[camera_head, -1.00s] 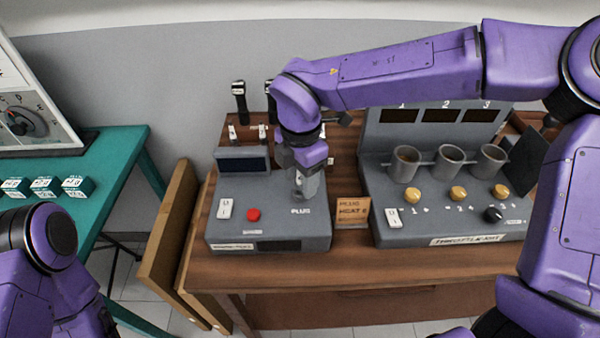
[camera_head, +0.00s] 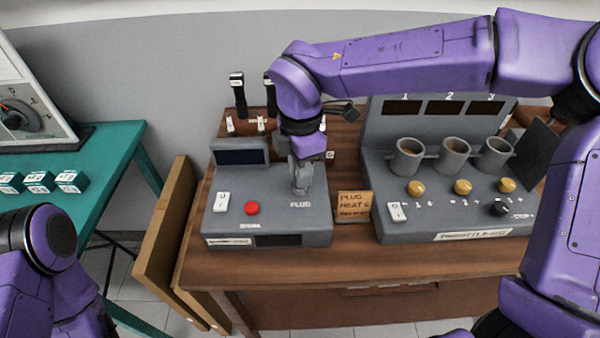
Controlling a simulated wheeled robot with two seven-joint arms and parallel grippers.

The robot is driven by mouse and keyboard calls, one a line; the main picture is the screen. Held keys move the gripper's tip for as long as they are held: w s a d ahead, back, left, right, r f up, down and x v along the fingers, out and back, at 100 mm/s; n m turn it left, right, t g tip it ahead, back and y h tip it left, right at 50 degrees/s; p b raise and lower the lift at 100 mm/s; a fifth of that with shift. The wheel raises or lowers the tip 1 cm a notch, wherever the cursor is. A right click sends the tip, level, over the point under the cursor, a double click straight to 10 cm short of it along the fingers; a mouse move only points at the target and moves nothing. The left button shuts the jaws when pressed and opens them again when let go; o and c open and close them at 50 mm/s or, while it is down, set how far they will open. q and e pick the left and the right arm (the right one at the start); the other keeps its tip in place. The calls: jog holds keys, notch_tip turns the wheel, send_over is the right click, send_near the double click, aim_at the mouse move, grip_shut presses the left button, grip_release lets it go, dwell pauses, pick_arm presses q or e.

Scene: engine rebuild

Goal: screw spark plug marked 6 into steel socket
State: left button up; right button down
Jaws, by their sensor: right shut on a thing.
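My right gripper (camera_head: 302,188) points down at the grey tester box (camera_head: 270,232), just behind its "PLUG" label. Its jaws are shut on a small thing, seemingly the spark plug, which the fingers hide. The steel socket under the fingertips is also hidden, so I cannot tell how deep the plug sits. A wooden card (camera_head: 353,205) reading "PLUG HEAT 6" stands to the right of the box. My left arm shows at the lower left, with its gripper out of the picture.
The box carries a white switch (camera_head: 222,202), a red button (camera_head: 252,208) and a dark display (camera_head: 240,157). A larger grey console (camera_head: 450,222) with three cups stands to the right. Small labelled boxes (camera_head: 40,182) lie on the teal table (camera_head: 122,150). Wooden boards (camera_head: 165,225) lean at the left.

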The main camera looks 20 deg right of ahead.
jog(key=shift+f+m+b, duration=0.1)
jog(key=shift+m+b, duration=0.7)
jog(key=shift+b, duration=0.2)
jog(key=shift+m, duration=0.4)
jog(key=shift+m+b, duration=0.3)
jog(key=shift+b, duration=0.45)
jog(key=m+b, duration=0.3)
jog(key=b, duration=0.1)
jog(key=shift+m, duration=0.3)
jog(key=shift+m+b, duration=0.3)
jog(key=shift+b, duration=0.15)
jog(key=shift+m+b, duration=0.3)
jog(key=shift+b, duration=0.25)
jog(key=m+b, duration=0.3)
jog(key=b, duration=0.1)
jog(key=shift+m+b, duration=0.5)
jog(key=shift+m, duration=0.1)
